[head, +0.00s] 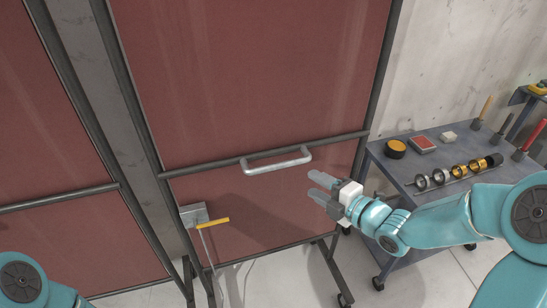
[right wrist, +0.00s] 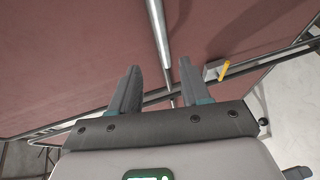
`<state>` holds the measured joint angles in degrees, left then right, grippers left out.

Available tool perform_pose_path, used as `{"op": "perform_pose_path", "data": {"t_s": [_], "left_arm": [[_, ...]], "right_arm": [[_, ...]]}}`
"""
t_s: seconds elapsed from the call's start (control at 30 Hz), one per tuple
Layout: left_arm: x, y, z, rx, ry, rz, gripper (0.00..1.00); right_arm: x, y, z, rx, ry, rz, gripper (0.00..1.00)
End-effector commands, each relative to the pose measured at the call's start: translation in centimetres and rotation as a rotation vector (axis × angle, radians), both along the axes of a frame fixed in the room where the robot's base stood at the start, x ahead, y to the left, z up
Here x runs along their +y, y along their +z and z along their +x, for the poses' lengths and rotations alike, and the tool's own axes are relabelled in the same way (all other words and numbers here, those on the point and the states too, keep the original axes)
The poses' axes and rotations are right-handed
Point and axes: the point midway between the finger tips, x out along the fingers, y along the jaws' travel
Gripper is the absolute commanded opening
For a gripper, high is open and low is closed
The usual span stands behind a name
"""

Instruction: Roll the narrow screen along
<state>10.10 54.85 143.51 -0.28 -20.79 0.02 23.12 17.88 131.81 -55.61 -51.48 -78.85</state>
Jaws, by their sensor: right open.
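A tall red-brown screen (head: 245,85) in a dark metal frame stands in front of me in the head view, on a base with casters. A pale bar handle (head: 277,160) sits at its crossbar. My right gripper (head: 314,187) is open and empty, just right of and below the handle, apart from it. In the right wrist view, a pale bar that looks like the handle (right wrist: 158,35) runs down toward the gap between my open fingers (right wrist: 160,67). Of my left arm only a teal joint shows at lower left; its gripper is out of view.
A second red-brown screen (head: 45,110) stands at the left. A grey box with a yellow lever (head: 214,222) is below left of the handle. At the right, a wheeled grey table (head: 400,170) holds rings on a shaft and several small items. Pale floor shows below.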

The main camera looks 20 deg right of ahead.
Motion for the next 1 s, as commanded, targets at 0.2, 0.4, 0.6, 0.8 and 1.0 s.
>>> {"op": "perform_pose_path", "data": {"t_s": [0.2,0.4,0.6,0.8,1.0], "left_arm": [[0.0,1.3,0.0,0.000,0.000,0.000,0.43],[0.0,2.8,0.0,0.000,0.000,0.000,0.43],[0.0,3.9,0.0,0.000,0.000,0.000,0.43],[0.0,4.4,0.0,0.000,0.000,0.000,0.43],[0.0,4.4,0.0,0.000,0.000,0.000,0.43]], "right_arm": [[2.1,-0.6,3.8,0.003,0.006,0.002,0.47],[4.1,-1.5,8.3,0.003,0.005,0.002,0.47],[5.8,-2.4,12.1,0.004,0.006,0.002,0.47],[6.4,-2.9,14.0,0.004,0.005,0.002,0.47],[6.6,-3.0,14.4,0.003,0.004,0.002,0.47]]}}
